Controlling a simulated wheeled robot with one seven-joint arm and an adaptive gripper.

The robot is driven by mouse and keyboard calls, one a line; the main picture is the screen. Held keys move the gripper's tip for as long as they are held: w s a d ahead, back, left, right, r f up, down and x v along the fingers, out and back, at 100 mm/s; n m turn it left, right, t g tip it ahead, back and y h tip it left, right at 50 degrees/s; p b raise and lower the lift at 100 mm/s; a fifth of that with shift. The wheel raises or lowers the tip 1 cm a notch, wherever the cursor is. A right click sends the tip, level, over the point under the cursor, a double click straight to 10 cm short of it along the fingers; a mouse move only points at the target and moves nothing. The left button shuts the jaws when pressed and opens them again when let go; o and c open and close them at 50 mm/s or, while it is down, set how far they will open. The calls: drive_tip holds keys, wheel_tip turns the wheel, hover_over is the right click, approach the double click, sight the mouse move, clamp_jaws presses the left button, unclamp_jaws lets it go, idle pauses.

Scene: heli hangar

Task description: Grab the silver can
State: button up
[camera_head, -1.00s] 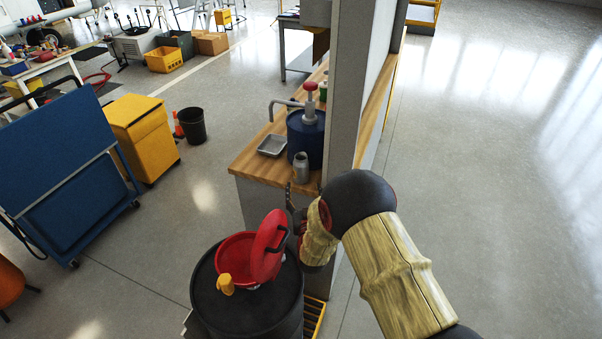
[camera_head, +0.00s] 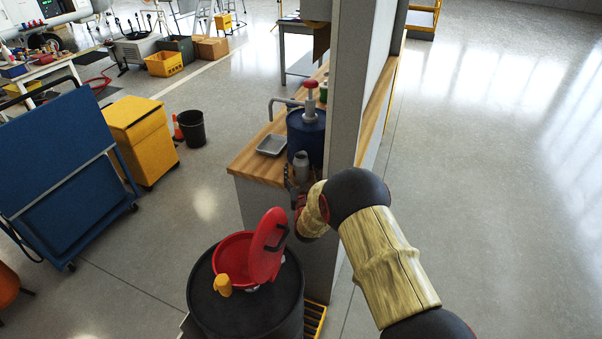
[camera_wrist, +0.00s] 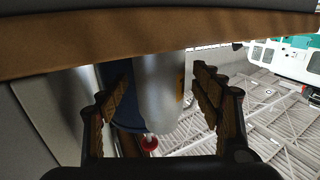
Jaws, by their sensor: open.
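The silver can (camera_head: 301,165) stands upright on the wooden counter, in front of the blue drum (camera_head: 306,132). My gripper (camera_head: 298,190) is at the counter's near edge, just in front of the can. In the wrist view my gripper (camera_wrist: 163,95) is open, with gaps between its fingers and the can. In the head view, my arm and gripper hide part of the can's base.
The wooden counter (camera_head: 247,158) carries a grey metal tray (camera_head: 272,145) left of the drum. A grey wall post (camera_head: 345,90) rises close on the right. Below stands a black barrel (camera_head: 245,310) with a red open-lidded container (camera_head: 232,258). Floor at right is clear.

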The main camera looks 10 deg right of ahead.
drive_tip(key=shift+w+d, duration=0.1)
drive_tip(key=shift+w, duration=0.35)
drive_tip(key=shift+r, duration=0.1)
drive_tip(key=shift+c, duration=0.8)
drive_tip(key=c, duration=1.1)
drive_tip(key=shift+c, duration=0.6)
drive_tip(key=shift+r, duration=0.2)
wheel_tip(320, 180, up, 18)
drive_tip(key=p, duration=0.5)
drive_tip(key=shift+f, duration=0.2)
